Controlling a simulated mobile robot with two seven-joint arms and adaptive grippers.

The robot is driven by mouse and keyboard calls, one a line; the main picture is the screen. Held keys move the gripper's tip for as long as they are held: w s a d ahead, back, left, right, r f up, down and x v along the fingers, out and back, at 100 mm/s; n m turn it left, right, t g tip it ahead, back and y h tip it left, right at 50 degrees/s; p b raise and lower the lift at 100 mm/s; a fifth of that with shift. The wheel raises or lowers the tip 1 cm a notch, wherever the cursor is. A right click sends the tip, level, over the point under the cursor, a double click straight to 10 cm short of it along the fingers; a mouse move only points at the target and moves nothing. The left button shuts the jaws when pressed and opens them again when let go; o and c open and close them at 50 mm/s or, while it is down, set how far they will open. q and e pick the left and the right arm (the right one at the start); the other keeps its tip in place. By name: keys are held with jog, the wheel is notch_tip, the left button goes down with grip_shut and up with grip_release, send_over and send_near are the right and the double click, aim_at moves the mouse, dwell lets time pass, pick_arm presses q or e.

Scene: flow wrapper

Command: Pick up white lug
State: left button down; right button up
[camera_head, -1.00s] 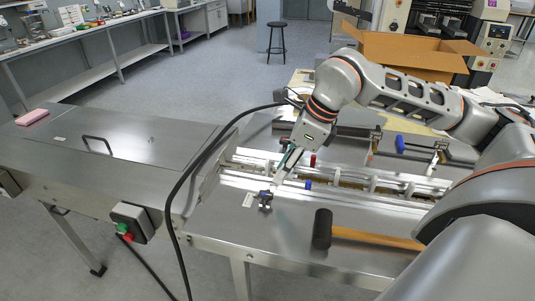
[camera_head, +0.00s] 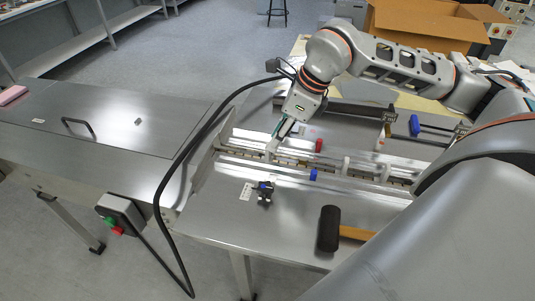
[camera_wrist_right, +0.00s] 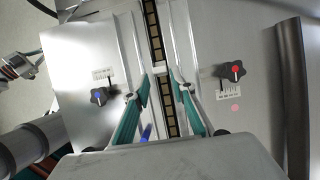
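A white lug (camera_head: 271,147) stands in the channel of the flow wrapper's infeed, just below the tip of my right gripper (camera_head: 281,132). In the right wrist view, the teal-padded fingers of my right gripper (camera_wrist_right: 160,88) are spread on either side of the chain channel. A pale piece that looks like the white lug (camera_wrist_right: 157,71) crosses the chain between the fingertips, with no visible contact. More white lugs stand further right along the channel, one of them near the middle (camera_head: 346,164).
A black-headed mallet (camera_head: 329,228) lies on the front metal deck. A black cable (camera_head: 183,180) arches over the left side. A cardboard box (camera_head: 425,25) stands behind my right arm.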

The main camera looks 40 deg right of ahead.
jog(key=x, duration=0.4)
jog(key=shift+w+a, duration=0.1)
jog(key=shift+w, duration=0.05)
jog(key=c, duration=0.6)
jog(key=shift+r, duration=0.1)
jog(key=shift+r, duration=0.2)
notch_tip(320, 180, up, 19)
jog(key=p, duration=0.2)
jog(key=shift+r+p, duration=0.25)
jog(key=shift+p, duration=0.05)
